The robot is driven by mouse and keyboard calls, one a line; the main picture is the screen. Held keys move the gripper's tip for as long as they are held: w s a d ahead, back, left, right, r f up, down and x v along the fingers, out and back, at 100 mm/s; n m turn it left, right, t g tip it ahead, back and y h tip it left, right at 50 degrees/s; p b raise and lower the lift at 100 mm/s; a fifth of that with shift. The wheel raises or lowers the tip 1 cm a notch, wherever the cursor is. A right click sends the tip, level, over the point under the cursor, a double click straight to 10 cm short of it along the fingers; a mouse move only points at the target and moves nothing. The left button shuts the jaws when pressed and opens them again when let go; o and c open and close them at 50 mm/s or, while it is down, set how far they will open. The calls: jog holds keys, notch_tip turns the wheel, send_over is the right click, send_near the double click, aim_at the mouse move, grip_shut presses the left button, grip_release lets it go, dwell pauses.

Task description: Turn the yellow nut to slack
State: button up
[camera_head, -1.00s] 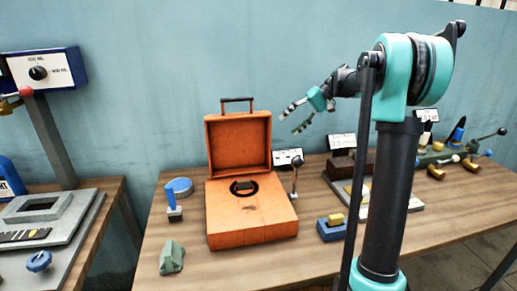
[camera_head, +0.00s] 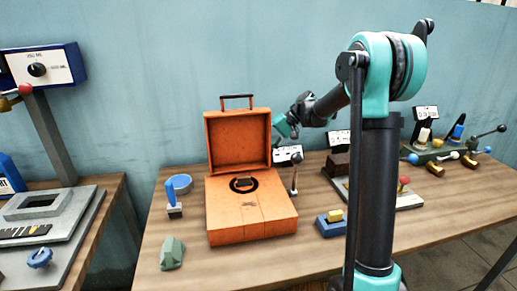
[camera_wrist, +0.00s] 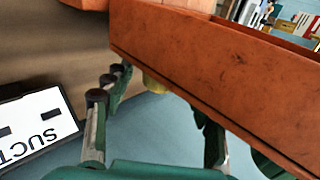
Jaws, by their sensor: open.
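A small yellow rounded thing, likely the yellow nut (camera_wrist: 153,83), shows in the wrist view at the edge of the orange case (camera_wrist: 225,65). Part of it is hidden behind that edge, and I cannot tell how it is fixed. My gripper (camera_wrist: 155,105) is open, its dark fingers spread to either side below the yellow thing, with no contact visible. In the head view my gripper (camera_head: 284,124) is beside the right edge of the raised lid of the orange case (camera_head: 240,220), and its fingertips are hidden there. No yellow nut shows on the case in this view.
A lever (camera_head: 295,175) and a white sign (camera_head: 288,154) stand right of the case. A blue block with a yellow piece (camera_head: 335,216) is on the table (camera_head: 300,262) to the right. A blue-handled tool (camera_head: 171,195) and green block (camera_head: 172,253) are left.

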jog(key=shift+a+f, duration=0.1)
jog(key=shift+a, duration=0.05)
jog(key=c, duration=1.2)
jog(key=shift+o, duration=0.2)
jog(key=shift+w+f+y, duration=0.1)
jog(key=shift+f+y, duration=0.1)
jog(key=shift+y, duration=1)
jog(key=shift+d+f+g+y, duration=0.1)
jog(key=shift+g+y, duration=0.25)
jog(key=shift+y, duration=0.8)
jog(key=shift+d+f+g+y, duration=0.1)
jog(key=shift+g+y, duration=0.25)
jog(key=shift+y, duration=0.8)
